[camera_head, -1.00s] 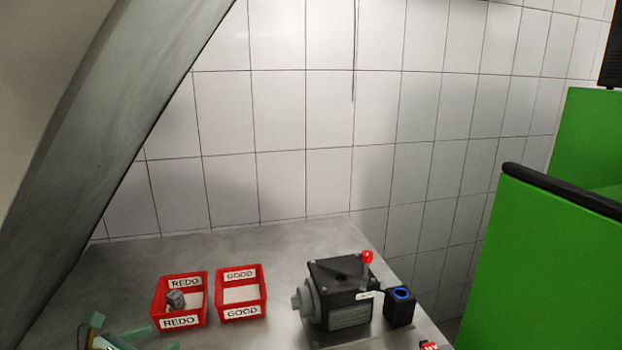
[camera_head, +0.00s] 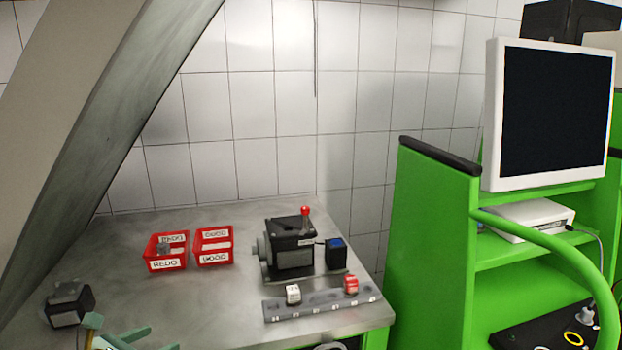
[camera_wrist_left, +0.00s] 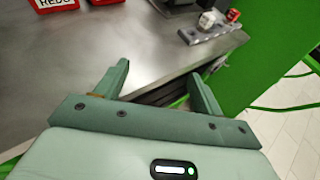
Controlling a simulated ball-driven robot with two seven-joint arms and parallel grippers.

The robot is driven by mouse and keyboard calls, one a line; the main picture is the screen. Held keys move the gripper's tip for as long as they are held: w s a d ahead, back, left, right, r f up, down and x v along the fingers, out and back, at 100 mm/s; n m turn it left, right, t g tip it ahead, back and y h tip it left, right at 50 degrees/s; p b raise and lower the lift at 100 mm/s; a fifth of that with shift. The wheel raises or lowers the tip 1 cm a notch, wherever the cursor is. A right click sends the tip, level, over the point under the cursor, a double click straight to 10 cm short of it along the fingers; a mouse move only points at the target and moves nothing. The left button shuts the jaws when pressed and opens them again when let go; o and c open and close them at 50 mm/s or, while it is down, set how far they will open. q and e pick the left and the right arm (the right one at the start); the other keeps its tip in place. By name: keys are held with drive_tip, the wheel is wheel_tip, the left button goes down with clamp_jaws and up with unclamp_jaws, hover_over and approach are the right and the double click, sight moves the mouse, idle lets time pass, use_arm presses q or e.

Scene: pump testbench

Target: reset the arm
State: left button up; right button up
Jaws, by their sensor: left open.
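My left gripper (camera_wrist_left: 160,85) is open and empty in the left wrist view, with its two green fingers apart over the front edge of the metal table. In the head view only part of the left gripper (camera_head: 135,338) shows, at the bottom left edge. My right gripper is not in view.
On the metal table (camera_head: 215,305) stand a red REDO box (camera_head: 165,264) holding a grey part, a red GOOD box (camera_head: 213,258), a black pump testbench (camera_head: 292,258), a numbered rack (camera_head: 320,306) and a dark block (camera_head: 68,303). A green cart (camera_head: 430,240) with a monitor stands right.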

use_arm(q)
drive_tip(key=s+a+f+n+t+y, duration=0.1)
drive_tip(key=s+a+f+n+y, duration=0.15)
drive_tip(key=f+n, duration=0.75)
drive_tip(key=s+a+f+n+t+y, duration=0.15)
drive_tip(key=a+f+n, duration=0.25)
drive_tip(key=f+n, duration=0.5)
drive_tip(key=s+f+n+g+y, duration=0.3)
drive_tip(key=s+f+n+g, duration=0.2)
drive_tip(key=s+f+n, duration=0.7)
drive_tip(key=s+d+f+n+g, duration=0.2)
drive_tip(key=s+f, duration=0.4)
drive_tip(key=s, duration=0.1)
drive_tip(key=s+d+f+n+g, duration=0.2)
drive_tip(key=s+f+g, duration=0.1)
drive_tip(key=s+f, duration=0.4)
drive_tip(key=s+d+f+g, duration=0.1)
drive_tip(key=s+d, duration=0.2)
drive_tip(key=s, duration=0.4)
drive_tip(key=s+d+f+n+g, duration=0.1)
drive_tip(key=s+d, duration=0.2)
drive_tip(key=s, duration=0.4)
drive_tip(key=s+d+f+n+g+h, duration=0.1)
drive_tip(key=s+d+g, duration=0.1)
drive_tip(key=s, duration=0.4)
drive_tip(key=shift+s+d+f, duration=0.25)
drive_tip(key=shift+s+d, duration=0.15)
drive_tip(key=shift+d, duration=0.15)
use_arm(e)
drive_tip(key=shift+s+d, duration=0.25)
